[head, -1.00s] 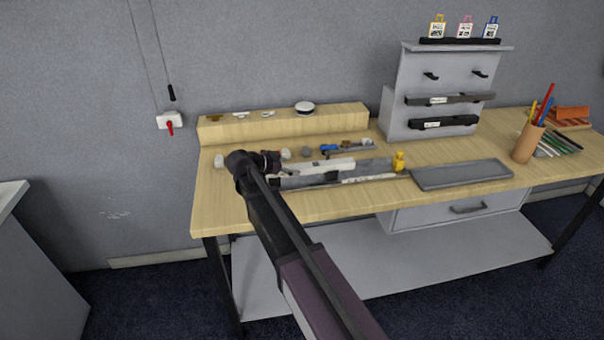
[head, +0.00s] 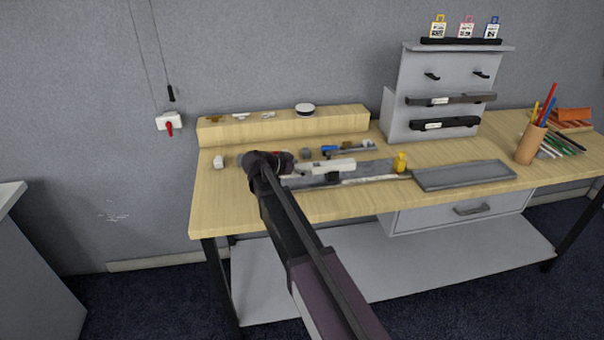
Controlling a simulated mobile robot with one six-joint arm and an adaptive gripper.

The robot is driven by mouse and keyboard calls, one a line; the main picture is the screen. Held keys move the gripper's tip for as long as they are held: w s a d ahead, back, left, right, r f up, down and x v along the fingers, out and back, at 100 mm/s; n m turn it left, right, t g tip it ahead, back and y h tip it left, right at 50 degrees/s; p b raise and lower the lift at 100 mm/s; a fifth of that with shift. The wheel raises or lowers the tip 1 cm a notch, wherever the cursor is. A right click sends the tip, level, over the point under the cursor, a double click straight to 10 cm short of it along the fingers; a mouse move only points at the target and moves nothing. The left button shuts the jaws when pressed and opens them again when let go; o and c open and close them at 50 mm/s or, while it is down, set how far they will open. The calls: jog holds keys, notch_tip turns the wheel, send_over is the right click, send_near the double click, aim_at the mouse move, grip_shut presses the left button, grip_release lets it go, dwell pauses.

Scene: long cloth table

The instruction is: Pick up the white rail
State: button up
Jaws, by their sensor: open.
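A long white piece, which looks like the white rail (head: 335,167), lies on the wooden table among grey parts. Its left end is close to my arm's wrist. My gripper (head: 283,160) is over the left part of the table, just left of the white rail and apart from it as far as I can see. It is open and nothing shows held in it. My wrist and forearm hide most of the fingers and some of the table below. A thinner pale strip (head: 375,179) lies in front of the rail.
A yellow figure-like object (head: 400,162) and a grey tray (head: 463,175) are to the right. Small parts, including a blue one (head: 328,150), lie behind the rail. A raised wooden ledge (head: 285,128) runs along the back. A grey rack (head: 440,90) stands back right. The front left tabletop is clear.

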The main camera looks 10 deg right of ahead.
jog(key=shift+w+d+f, duration=0.1)
jog(key=shift+d+f, duration=0.05)
jog(key=shift+d, duration=0.15)
dwell(0.4)
jog(key=c, duration=1.2)
